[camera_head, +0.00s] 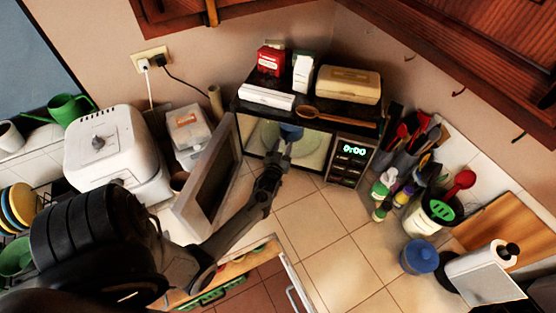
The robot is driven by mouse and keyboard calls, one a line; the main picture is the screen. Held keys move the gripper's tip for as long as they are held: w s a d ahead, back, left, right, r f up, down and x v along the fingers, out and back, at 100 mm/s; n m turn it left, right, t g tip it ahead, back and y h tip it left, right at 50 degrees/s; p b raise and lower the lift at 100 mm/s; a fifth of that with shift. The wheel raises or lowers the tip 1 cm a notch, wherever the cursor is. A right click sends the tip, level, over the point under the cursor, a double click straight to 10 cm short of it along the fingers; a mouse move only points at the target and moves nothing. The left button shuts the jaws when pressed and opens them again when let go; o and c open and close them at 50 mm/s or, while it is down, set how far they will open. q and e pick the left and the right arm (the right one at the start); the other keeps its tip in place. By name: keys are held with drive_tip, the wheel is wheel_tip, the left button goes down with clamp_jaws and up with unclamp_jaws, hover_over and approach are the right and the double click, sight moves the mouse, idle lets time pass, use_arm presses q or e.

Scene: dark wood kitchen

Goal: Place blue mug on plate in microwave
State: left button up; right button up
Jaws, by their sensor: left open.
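The microwave (359,140) stands in the corner with its door (208,180) swung open to the left. Inside is a pale green plate (312,143). The blue mug (291,130) is in the microwave and appears to be over the plate; contact with it cannot be made out. My left arm reaches in through the opening, and my left gripper (285,147) is open right in front of the mug, overlapping its lower part in the picture. Whether the fingers touch the mug is too small to tell. My right gripper is not in view.
The open door stands close to the left of my arm. A white appliance (115,150) is farther left. Bottles (382,187), a utensil pot (428,215), a blue container (419,257) and a paper roll (486,272) stand on the right. The tiled counter (325,222) before the microwave is clear.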

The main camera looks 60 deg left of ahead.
use_arm(q)
drive_tip(key=v, duration=0.8)
drive_tip(key=d+r+m+g+h, duration=0.25)
drive_tip(key=d+m+h, duration=0.55)
drive_tip(key=d, duration=0.9)
drive_tip(key=s+d+r+m+g+h, duration=0.2)
drive_tip(key=s+d+r+g+h, duration=0.2)
drive_tip(key=s+d, duration=0.9)
drive_tip(key=shift+s+d+m+g+h, duration=0.15)
drive_tip(key=shift+s+m+g+h, duration=0.45)
drive_tip(key=shift+g, duration=0.75)
drive_tip(key=shift+s+r, duration=0.15)
drive_tip(key=shift+r, duration=0.05)
